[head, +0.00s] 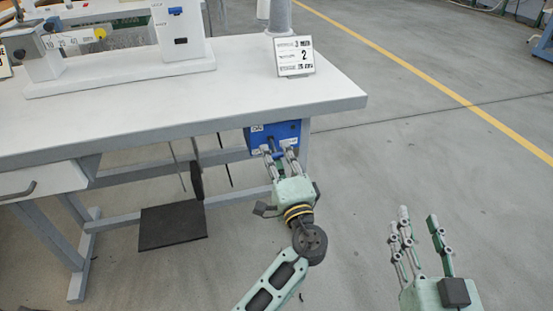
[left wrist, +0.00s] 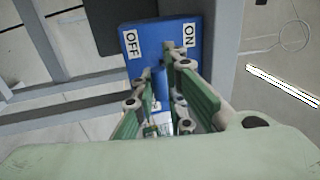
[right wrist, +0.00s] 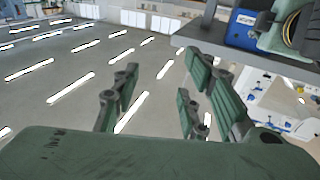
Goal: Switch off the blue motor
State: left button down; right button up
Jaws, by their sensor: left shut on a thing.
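The blue motor (head: 288,131) is a box fixed under the right end of the table. In the left wrist view the motor (left wrist: 150,35) carries an OFF label at the left and an ON label at the right. My left gripper (head: 279,150) is at the motor's front face, its fingers shut on the motor's switch. The fingers hide most of the switch, so I cannot tell its position. In the left wrist view the fingertips (left wrist: 157,62) sit between and below the labels, nearer ON. My right gripper (head: 419,222) is open and empty over the floor at the right.
A black pedal (head: 172,225) hangs below the table frame.

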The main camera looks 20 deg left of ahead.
jog(key=shift+s+a+r+t, duration=0.15)
jog(key=shift+r+t, duration=0.3)
jog(key=shift+r, duration=0.4)
jog(key=shift+s+r+t, duration=0.1)
jog(key=shift+r+t, duration=0.35)
jog(key=shift+r, duration=0.4)
pick_arm(q)
jog(key=shift+f, duration=0.1)
jog(key=c, duration=1.8)
grip_release()
jog(key=shift+o, duration=0.2)
jog(key=v, duration=1.2)
jog(key=shift+f, duration=0.1)
